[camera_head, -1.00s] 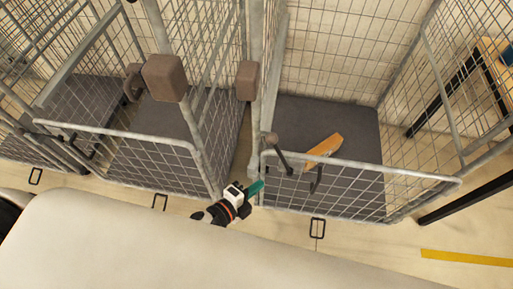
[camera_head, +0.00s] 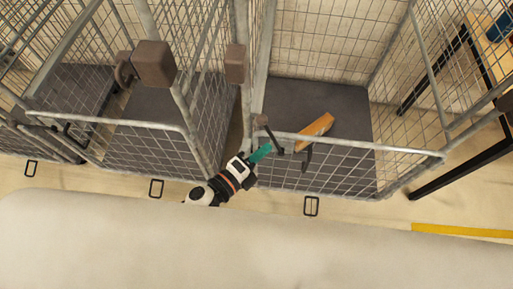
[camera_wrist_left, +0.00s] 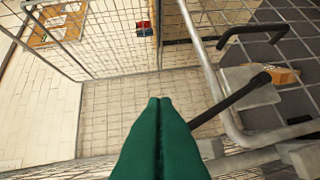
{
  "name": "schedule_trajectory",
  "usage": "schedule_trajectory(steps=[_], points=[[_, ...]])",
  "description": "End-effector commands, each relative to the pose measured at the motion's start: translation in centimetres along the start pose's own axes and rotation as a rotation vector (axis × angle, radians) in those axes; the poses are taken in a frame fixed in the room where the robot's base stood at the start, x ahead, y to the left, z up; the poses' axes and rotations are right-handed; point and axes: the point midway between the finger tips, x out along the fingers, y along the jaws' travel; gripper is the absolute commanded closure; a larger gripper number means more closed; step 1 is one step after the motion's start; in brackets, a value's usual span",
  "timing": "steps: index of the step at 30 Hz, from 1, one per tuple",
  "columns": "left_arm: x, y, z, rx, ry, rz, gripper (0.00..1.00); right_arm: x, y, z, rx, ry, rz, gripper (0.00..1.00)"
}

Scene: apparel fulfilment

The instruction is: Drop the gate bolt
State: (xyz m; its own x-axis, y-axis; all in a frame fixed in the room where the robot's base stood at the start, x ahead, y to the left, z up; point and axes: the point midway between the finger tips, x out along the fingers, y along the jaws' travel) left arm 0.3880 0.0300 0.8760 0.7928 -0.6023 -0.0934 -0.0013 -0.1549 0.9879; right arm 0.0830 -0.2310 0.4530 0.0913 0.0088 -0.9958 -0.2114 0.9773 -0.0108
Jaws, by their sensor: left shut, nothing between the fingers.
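The gate bolt (camera_head: 271,136) is a dark rod with a rounded knob, at the left end of the right cage's low front gate (camera_head: 370,145). It looks tilted, knob end up. The dark rod (camera_wrist_left: 235,100) also crosses the gate tube in the left wrist view. My left gripper (camera_head: 261,153) has teal fingers, shut and empty, just left of and below the rod in the head view. In the left wrist view the fingertips (camera_wrist_left: 160,99) point left of the rod; I cannot tell whether they touch anything. My right gripper is not in view.
An orange-brown item (camera_head: 315,131) lies on the right cage's dark floor (camera_head: 345,105). Another dark handle (camera_head: 306,157) hangs at the gate. Mesh walls and posts with brown blocks (camera_head: 235,63) stand close by. A table (camera_head: 485,50) is at the right.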

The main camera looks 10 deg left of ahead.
Motion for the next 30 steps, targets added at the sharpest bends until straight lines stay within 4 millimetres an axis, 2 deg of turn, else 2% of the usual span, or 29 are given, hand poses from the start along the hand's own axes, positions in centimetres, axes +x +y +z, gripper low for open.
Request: schedule_trajectory(steps=[3,9,12,18,30], points=[[2.9,0.4,-0.1,-0.001,0.001,0.002,1.0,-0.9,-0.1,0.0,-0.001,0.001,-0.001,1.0],[7.0,0.3,0.0,0.0,0.0,0.003,1.0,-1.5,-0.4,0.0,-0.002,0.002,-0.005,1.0],[6.1,0.2,-1.7,0.002,0.001,-0.003,1.0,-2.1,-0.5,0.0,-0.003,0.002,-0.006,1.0],[5.5,0.1,-3.5,0.0,0.0,-0.001,1.0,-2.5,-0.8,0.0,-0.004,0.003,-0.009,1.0],[5.4,0.0,-3.8,0.0,0.0,0.0,1.0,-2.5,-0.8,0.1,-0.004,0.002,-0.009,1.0]])
